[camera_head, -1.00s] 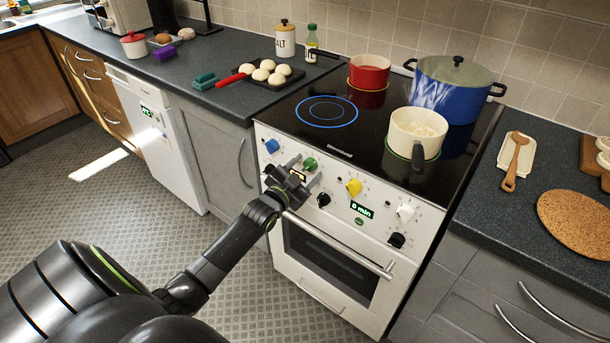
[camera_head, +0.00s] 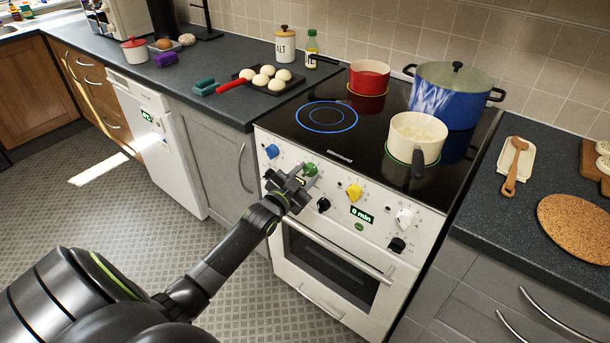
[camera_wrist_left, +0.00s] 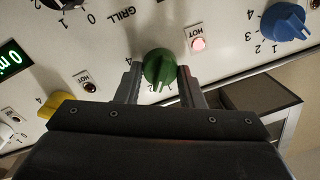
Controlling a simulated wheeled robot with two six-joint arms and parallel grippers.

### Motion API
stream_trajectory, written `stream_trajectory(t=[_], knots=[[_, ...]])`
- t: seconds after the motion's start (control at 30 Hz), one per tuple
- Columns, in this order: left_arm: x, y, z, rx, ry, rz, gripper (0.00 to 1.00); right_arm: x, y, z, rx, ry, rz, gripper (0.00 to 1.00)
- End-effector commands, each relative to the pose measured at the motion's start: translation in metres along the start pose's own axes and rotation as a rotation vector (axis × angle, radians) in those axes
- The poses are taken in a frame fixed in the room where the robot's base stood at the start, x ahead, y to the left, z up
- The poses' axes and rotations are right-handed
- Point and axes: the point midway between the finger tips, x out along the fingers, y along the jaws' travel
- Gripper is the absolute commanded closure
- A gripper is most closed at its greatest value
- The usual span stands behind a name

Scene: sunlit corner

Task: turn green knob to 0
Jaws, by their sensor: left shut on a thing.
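The green knob (camera_head: 310,169) is on the stove's white front panel, between the blue knob (camera_head: 271,151) and the yellow knob (camera_head: 354,191). My left gripper (camera_head: 301,178) is at the green knob. In the left wrist view the green knob (camera_wrist_left: 159,68) sits between the two fingers of my left gripper (camera_wrist_left: 160,80), which are shut on its sides. Its white pointer line shows, but most of its number scale is hidden by the fingers and gripper body. My right gripper is out of view.
The panel also has black knobs (camera_head: 323,204), a white knob (camera_head: 404,217) and a display reading 0 min (camera_head: 361,214). The oven handle (camera_head: 338,245) juts out below. A white pot (camera_head: 417,132), a red pot (camera_head: 369,77) and a blue pot (camera_head: 450,95) stand on the hob.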

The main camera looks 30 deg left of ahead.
Motion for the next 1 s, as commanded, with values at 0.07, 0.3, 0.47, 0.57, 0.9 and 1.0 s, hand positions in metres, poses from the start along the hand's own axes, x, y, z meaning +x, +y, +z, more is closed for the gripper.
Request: stream_trajectory(t=[0.07, 0.3, 0.47, 0.57, 0.9, 1.0], knots=[[-0.0002, -0.0003, -0.0003, -0.036, -0.003, 0.002, 0.88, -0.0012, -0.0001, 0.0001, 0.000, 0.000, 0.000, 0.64], [-0.0002, -0.0012, -0.0009, -0.213, -0.016, 0.009, 0.88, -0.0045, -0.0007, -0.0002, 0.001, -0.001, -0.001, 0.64], [-0.0001, -0.0017, -0.0008, -0.364, -0.027, 0.015, 0.88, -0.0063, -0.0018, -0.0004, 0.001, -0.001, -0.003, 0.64], [-0.0001, -0.0020, -0.0006, -0.460, -0.035, 0.019, 0.88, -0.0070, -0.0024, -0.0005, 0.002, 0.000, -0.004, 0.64], [0.0000, -0.0030, -0.0001, -0.783, -0.059, 0.032, 0.88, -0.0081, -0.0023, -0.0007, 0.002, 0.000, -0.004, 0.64], [0.0000, -0.0034, 0.0002, -0.877, -0.066, 0.035, 0.88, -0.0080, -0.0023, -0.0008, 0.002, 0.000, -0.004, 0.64]])
